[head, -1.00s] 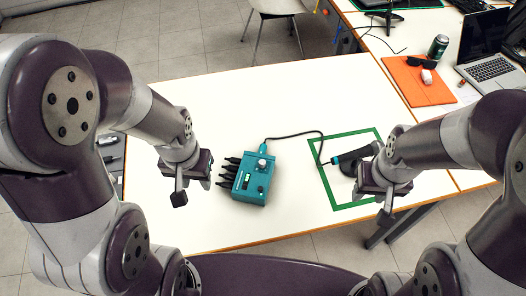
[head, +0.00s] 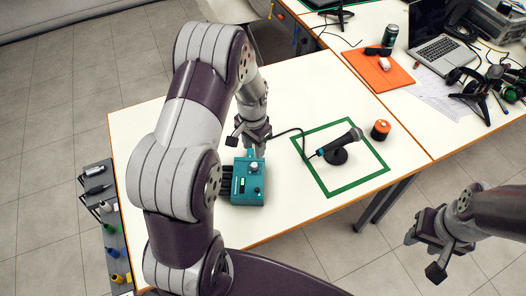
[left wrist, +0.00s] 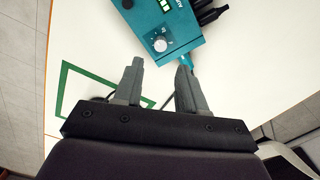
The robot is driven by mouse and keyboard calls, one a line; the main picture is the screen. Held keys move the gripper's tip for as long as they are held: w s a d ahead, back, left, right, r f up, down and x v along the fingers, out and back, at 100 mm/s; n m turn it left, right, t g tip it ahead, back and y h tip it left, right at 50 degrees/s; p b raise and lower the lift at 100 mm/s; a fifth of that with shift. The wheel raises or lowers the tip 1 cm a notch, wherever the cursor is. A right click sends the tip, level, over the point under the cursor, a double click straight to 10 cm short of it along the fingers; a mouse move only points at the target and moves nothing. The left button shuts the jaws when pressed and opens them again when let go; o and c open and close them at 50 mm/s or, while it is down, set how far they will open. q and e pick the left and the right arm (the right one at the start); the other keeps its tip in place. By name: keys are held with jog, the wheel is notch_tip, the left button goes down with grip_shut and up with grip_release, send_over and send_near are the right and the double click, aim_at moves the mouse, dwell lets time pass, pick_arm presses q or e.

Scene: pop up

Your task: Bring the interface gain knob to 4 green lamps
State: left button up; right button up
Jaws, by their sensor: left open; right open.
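The teal interface (head: 248,190) sits on the white table with a pale knob (head: 255,166) on its top face. It also shows at the top of the left wrist view (left wrist: 185,38), with the silver knob (left wrist: 159,44) just beyond my fingertips. Green lamps (left wrist: 168,4) show at the upper edge there; the strip is partly cut off, so I cannot tell how many are lit. My left gripper (head: 251,139) is open and empty above the table at the interface's far, cable side, not touching the knob. My right gripper (head: 423,255) is open and empty, off the table's right side.
A black microphone (head: 340,145) on a stand lies inside a green taped square (head: 322,188), cabled to the interface. An orange-and-black cylinder (head: 381,130) stands right of it. Black plugs (head: 226,180) stick out of the interface's left side. The table left of the interface is partly hidden by my arm.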

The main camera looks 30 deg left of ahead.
aim_at(254, 165)
pick_arm(q)
notch_tip(254, 165, down, 10)
jog(key=b, duration=0.8)
jog(key=shift+r, duration=0.25)
jog(key=shift+r+p, duration=0.35)
jog(key=shift+r, duration=0.15)
jog(key=c, duration=0.4)
jog(key=shift+c, duration=1)
jog(key=shift+m, duration=2.4)
jog(key=o, duration=0.8)
notch_tip(254, 165, up, 13)
jog(key=shift+f, duration=0.1)
